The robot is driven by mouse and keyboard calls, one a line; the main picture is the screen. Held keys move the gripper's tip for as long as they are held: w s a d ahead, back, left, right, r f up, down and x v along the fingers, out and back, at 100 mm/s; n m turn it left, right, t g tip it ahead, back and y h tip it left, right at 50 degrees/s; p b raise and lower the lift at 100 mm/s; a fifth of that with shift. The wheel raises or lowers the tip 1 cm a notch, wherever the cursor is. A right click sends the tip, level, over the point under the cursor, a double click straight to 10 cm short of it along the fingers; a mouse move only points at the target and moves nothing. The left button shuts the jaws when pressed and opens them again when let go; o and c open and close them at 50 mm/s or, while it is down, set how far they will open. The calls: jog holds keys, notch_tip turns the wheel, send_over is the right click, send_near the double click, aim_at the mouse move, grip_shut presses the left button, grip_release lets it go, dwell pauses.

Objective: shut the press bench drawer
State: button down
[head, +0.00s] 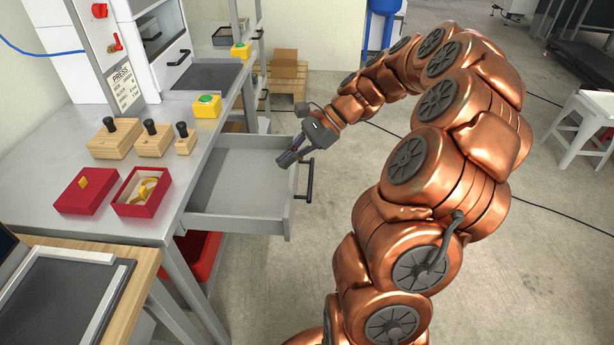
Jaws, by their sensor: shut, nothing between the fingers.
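The press bench drawer (238,197) is a grey metal tray pulled well out of the right side of the bench (60,222). It looks empty. Its dark bar handle (309,182) is on the drawer's right-hand front panel. My gripper (284,162) is shut and empty, at the end of my copper arm. It is over or near the far right corner of the drawer, close to the front panel. I cannot tell whether the fingertips touch the drawer.
On the bench stand wooden blocks with black knobs (152,140), a red box (86,191), an open red box (142,192) and a yellow button box (207,106). A red bin (200,255) is below the drawer. Floor right of the drawer is clear except for my arm.

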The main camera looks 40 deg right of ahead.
jog(key=d+f+m+t+b, duration=0.15)
jog(key=d+f+m, duration=0.25)
jog(key=d, duration=0.4)
jog(key=d+f+m+t+b, duration=0.1)
jog(key=d+f+m+t, duration=0.25)
jog(key=d, duration=0.45)
jog(key=x, duration=1)
jog(key=shift+s+f+g+p, duration=0.25)
jog(key=shift+f+g+p, duration=0.05)
jog(key=shift+p, duration=0.05)
